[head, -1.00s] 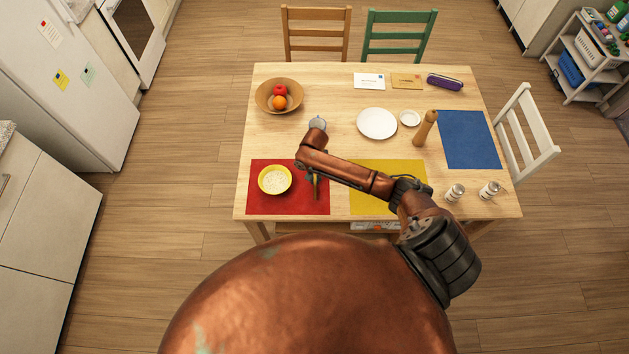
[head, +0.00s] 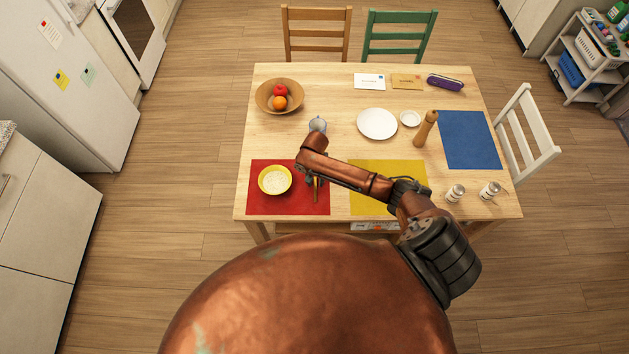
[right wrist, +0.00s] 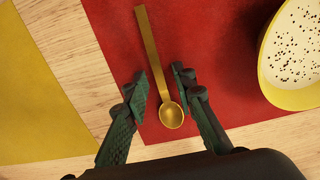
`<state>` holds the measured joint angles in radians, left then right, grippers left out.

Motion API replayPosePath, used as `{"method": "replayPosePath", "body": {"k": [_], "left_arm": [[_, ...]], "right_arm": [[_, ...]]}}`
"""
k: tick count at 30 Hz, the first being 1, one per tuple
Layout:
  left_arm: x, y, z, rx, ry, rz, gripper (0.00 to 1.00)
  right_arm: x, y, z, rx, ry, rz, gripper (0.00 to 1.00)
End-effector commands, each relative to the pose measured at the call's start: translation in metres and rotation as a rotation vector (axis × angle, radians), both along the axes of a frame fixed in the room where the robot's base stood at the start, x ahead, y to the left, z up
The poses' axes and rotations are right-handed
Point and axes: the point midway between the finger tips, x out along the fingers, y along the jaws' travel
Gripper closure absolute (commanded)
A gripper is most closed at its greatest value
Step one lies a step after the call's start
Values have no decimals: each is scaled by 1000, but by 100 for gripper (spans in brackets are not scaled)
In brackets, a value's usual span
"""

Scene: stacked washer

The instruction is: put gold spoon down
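The gold spoon (right wrist: 151,52) lies on the red placemat (right wrist: 105,20), its bowl toward my wrist and its handle pointing away. In the head view the spoon (head: 316,191) shows small, right of the yellow bowl. My right gripper (right wrist: 160,83) is open, with one finger on each side of the spoon and a visible gap to both. In the head view the right gripper (head: 311,179) is mostly hidden under my arm. My left gripper is not in view.
The yellow bowl (head: 275,180) with speckled white contents stands on the red placemat, left of the spoon. A yellow placemat (head: 405,173) lies to the right. A white plate (head: 377,124) lies farther back.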

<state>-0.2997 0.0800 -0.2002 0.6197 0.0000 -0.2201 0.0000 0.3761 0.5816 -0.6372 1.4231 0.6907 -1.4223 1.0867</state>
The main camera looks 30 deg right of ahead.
Motion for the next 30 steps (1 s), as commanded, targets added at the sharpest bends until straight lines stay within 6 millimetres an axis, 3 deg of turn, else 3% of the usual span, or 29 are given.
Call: {"method": "replayPosePath", "body": {"k": [5, 21, 30], "left_arm": [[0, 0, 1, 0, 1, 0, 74], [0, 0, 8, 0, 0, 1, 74], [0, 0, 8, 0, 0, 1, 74]], "right_arm": [[1, 0, 10, 1, -2, 0, 76], [1, 1, 109, 2, -1, 0, 76], [0, 1, 123, 0, 0, 0, 76]]}}
